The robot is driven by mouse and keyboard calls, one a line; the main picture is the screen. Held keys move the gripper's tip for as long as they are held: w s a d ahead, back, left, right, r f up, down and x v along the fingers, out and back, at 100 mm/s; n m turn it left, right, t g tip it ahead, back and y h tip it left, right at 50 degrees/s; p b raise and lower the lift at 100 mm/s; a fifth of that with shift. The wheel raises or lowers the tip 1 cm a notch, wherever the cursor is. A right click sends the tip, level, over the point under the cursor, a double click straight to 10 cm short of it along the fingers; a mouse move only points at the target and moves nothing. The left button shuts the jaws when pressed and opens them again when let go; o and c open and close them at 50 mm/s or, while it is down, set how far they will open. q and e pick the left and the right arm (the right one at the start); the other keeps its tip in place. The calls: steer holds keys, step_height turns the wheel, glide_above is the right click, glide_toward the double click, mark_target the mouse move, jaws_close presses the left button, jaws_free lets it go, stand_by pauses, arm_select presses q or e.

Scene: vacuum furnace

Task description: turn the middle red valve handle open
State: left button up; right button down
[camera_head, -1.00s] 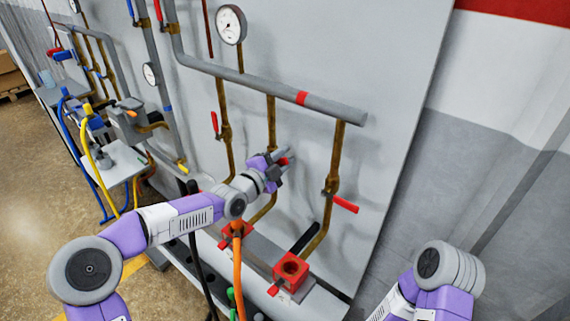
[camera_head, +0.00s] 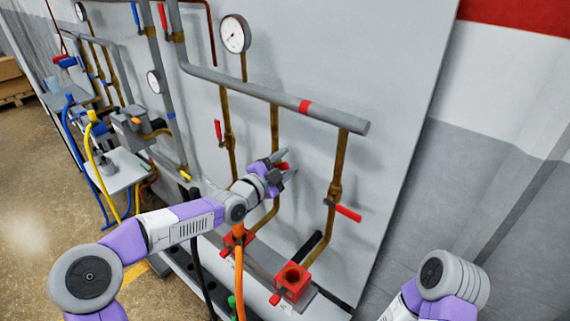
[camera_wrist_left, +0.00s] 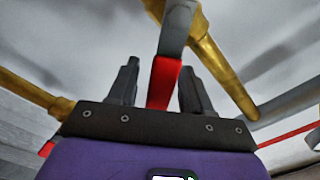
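The middle red valve handle (camera_head: 283,166) is on the middle brass pipe of the panel, mostly hidden by my left gripper (camera_head: 283,164). In the left wrist view, the red handle (camera_wrist_left: 163,83) extends from a grey lever between the two dark fingers of my left gripper (camera_wrist_left: 161,88). The fingers are apart, one on each side of the handle, with a narrow gap visible on the left. Contact on the right is hard to tell. My right gripper is out of view; only part of my right arm shows at lower right.
A left red handle (camera_head: 218,131) hangs upright on its pipe. A right red handle (camera_head: 348,213) sticks out sideways. A grey horizontal pipe (camera_head: 260,92) runs above. Red blocks (camera_head: 292,281) and an orange hose (camera_head: 239,270) are below.

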mark_target(280, 168)
arm_select(q)
steer(key=v, duration=0.7)
steer(key=shift+s+a+p, duration=0.15)
steer(key=shift+s+p, duration=0.1)
steer(key=shift+p, duration=0.1)
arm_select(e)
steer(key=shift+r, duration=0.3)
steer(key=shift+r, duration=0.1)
